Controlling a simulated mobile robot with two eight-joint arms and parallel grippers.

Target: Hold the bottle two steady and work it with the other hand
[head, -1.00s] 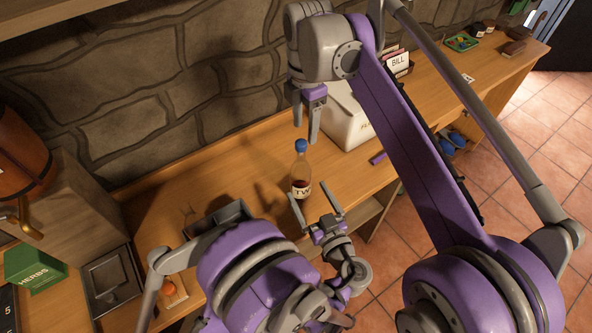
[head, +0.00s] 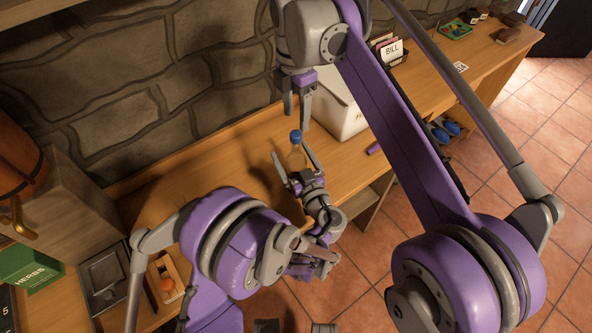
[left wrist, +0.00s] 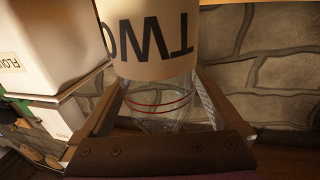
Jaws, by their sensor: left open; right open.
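Bottle two (head: 297,158) is a clear bottle with a blue cap, standing upright on the wooden counter (head: 240,150). My left gripper (head: 292,162) is open, with its fingers either side of the bottle; its base hides the lower part in the head view. In the left wrist view the bottle (left wrist: 158,98) sits between the two open fingers (left wrist: 157,110), its TWO label appearing upside down. My right gripper (head: 297,115) is open and points down just above the blue cap in the head view; it holds nothing.
A white box (head: 340,115) stands right of the bottle, also seen as a flour box (left wrist: 50,45) in the left wrist view. The stone wall (head: 140,75) is close behind. A green herbs box (head: 28,272) stands at lower left.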

